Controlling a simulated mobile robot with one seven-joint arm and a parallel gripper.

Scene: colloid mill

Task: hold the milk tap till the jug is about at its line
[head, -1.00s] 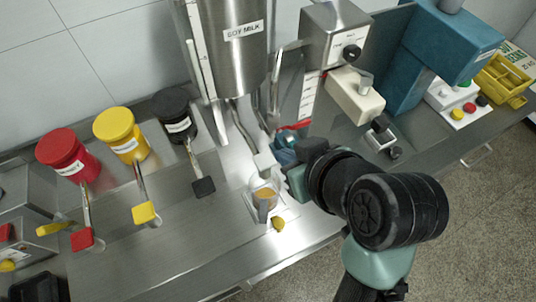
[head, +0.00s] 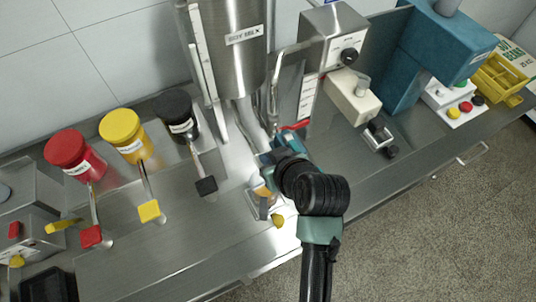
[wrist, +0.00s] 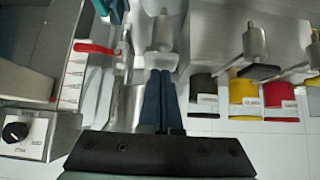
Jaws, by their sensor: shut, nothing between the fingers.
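The steel tank labelled soy milk (head: 238,60) stands at the back wall, with its tap pipe (head: 246,118) running down from it. A grey-white tap pad (wrist: 162,35) shows in the wrist view, just beyond my fingertips; in the head view my gripper hides it. My gripper (head: 264,158) is shut and empty at the lower end of the tap. Its blue fingers also show in the wrist view (wrist: 160,76); I cannot tell whether they touch the pad. The jug (head: 257,208) stands below the tap, partly hidden by my gripper. Its line and fill level cannot be read.
Left are red (head: 70,152), yellow (head: 124,132) and black (head: 175,110) canisters with levers reaching forward. A red lever (head: 295,127) and a scale strip (head: 308,98) are right of the tap. A small yellow object (head: 278,221) lies beside the jug.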

